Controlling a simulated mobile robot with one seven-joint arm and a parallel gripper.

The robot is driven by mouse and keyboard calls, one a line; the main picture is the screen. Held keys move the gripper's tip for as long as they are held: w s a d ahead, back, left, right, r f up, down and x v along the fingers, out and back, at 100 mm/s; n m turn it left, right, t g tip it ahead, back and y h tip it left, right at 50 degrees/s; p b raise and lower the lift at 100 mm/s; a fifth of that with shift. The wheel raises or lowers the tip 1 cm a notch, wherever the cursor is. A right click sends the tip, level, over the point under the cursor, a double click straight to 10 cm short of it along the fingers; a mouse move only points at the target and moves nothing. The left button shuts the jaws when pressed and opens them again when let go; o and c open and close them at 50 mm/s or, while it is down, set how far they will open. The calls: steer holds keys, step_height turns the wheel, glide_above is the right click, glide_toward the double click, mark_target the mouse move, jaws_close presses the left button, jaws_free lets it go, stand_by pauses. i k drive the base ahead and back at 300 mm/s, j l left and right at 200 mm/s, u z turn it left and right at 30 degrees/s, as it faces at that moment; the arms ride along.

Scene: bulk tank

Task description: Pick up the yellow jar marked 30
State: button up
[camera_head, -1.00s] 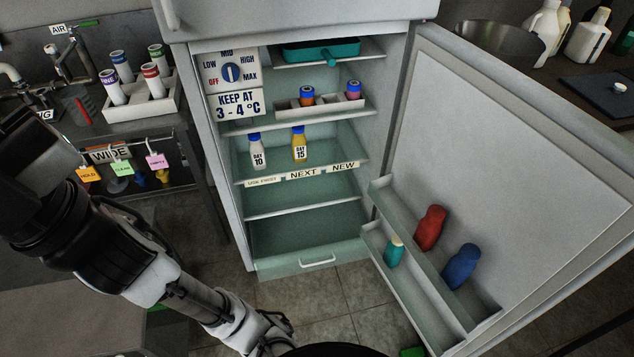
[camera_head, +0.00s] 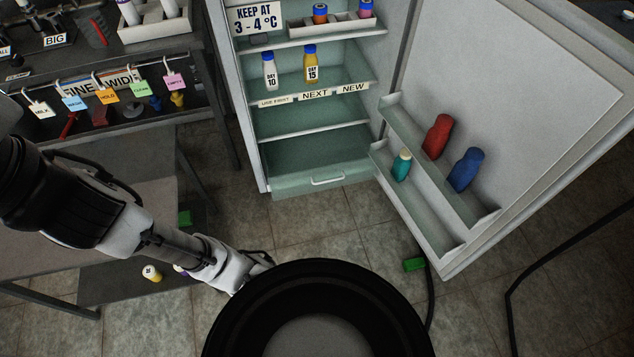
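A small jar (camera_head: 152,273) with a pale top and yellow side sits low at the lower left, on a dark surface beside my arm. Its top has a dark mark too small to read, so I cannot tell whether it says 30. In the open fridge, a yellow bottle (camera_head: 310,66) with a blue cap is marked DAY 15. My arm reaches from the left toward the bottom middle. Its far end is partly hidden behind the black round part of my body, and no gripper fingers show.
A white bottle (camera_head: 269,72) marked DAY 10 stands beside the yellow one. The fridge door (camera_head: 510,90) stands open to the right, with red, blue and teal bottles in its racks. A bench (camera_head: 130,115) with hanging tags is at left. Tiled floor (camera_head: 345,235) lies clear before the fridge.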

mark_target(151, 272)
steer(key=k+l+u, duration=0.1)
steer(key=u, duration=0.3)
steer(key=k+u, duration=0.15)
steer(key=u, duration=0.2)
steer(key=k+u, duration=0.15)
steer(key=u, duration=0.25)
steer(key=k+u, duration=0.1)
steer(key=u, duration=0.25)
steer(key=j+u, duration=0.3)
steer(key=j, duration=0.25)
steer(key=j+u, duration=0.35)
steer(key=j, duration=0.25)
steer(key=i+l, duration=0.05)
